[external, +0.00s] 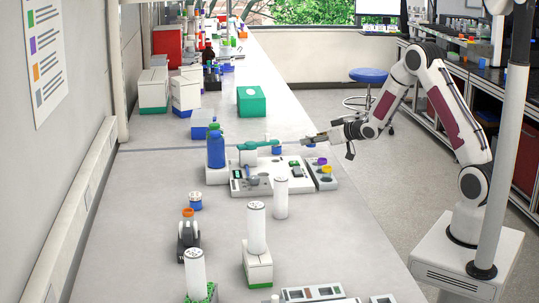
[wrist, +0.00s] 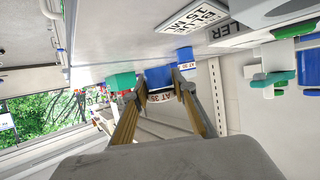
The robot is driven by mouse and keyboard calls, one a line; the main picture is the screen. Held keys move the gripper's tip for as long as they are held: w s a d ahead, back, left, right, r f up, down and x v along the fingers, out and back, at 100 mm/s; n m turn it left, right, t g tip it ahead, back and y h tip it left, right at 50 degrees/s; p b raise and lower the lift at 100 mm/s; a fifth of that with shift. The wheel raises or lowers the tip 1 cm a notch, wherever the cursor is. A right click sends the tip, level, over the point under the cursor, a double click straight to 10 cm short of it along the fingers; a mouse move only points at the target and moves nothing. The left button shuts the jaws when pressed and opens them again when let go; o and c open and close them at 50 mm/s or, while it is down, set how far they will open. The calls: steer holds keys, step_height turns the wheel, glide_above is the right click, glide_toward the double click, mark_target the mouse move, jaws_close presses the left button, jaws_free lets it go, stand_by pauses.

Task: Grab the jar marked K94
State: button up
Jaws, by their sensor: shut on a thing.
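My gripper (wrist: 158,84) is shut on a jar in the wrist view. The jar (wrist: 158,75) has a blue upper part and a pale label with small lettering, which looks like "AT 35"; I cannot confirm K94 on it. A second blue jar (wrist: 185,58) with a white label stands just right of the fingers, and a green object (wrist: 121,82) is at the left. In the external view my gripper (external: 308,140) is at the right edge of the bench, above the white equipment block.
A white device (external: 258,186) lies beneath and left of my gripper. White cylinders (external: 281,198) stand nearer the camera. The bench's left middle is mostly clear.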

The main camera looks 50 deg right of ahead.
mark_target(311, 134)
steer(key=shift+r, duration=3.25)
